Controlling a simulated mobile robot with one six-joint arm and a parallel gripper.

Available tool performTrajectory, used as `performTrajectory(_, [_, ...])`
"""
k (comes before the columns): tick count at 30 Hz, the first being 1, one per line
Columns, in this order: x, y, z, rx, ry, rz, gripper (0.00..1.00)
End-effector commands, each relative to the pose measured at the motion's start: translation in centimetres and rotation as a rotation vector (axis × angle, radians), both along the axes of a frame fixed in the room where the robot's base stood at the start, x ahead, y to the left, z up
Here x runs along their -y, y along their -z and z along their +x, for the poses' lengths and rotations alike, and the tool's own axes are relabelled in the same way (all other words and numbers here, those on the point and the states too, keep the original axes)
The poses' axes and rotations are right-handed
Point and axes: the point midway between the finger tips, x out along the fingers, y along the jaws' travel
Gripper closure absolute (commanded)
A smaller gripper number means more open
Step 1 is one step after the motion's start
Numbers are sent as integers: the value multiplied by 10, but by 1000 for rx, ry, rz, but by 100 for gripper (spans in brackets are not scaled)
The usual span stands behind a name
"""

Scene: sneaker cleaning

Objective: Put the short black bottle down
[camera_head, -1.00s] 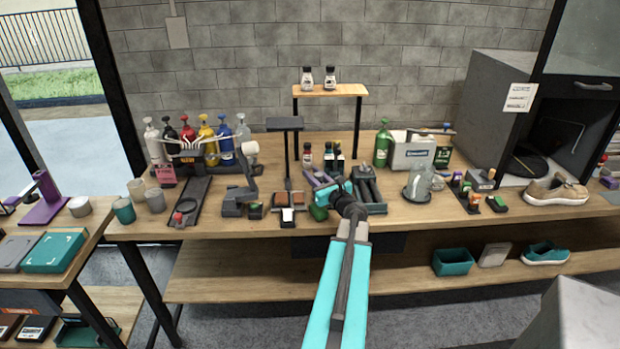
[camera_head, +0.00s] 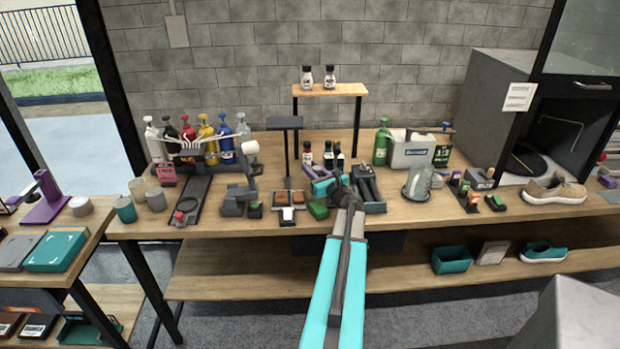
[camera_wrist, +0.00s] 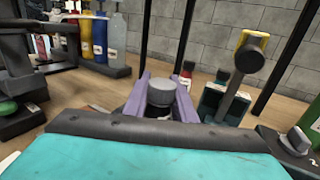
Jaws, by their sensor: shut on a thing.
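In the wrist view, a short black bottle (camera_wrist: 158,111) with a grey cap stands roughly upright between the purple fingers of my gripper (camera_wrist: 162,100). My gripper is shut on it. In the head view, my gripper (camera_head: 311,172) is over the middle of the workbench (camera_head: 400,215), just in front of a small group of bottles (camera_head: 328,153) with dark bodies. The held bottle is hard to make out there. The teal wrist housing hides the ground below the bottle in the wrist view, so I cannot tell whether its base touches the bench.
A dark stand (camera_head: 285,124) rises left of my gripper. A green bottle (camera_head: 382,146) and white box (camera_head: 413,153) stand at the back right.

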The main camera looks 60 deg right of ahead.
Motion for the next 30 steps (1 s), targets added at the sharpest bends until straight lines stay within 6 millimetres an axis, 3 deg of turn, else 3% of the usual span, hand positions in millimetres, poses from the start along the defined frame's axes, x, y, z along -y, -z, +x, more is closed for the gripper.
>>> performTrajectory(10, [0,31,0,0,0,1,100])
performTrajectory(26, [-1,38,0,0,-1,0,100])
performTrajectory(27, [-1,37,0,0,-1,0,71])
performTrajectory(30, [-1,37,0,-1,-1,0,57])
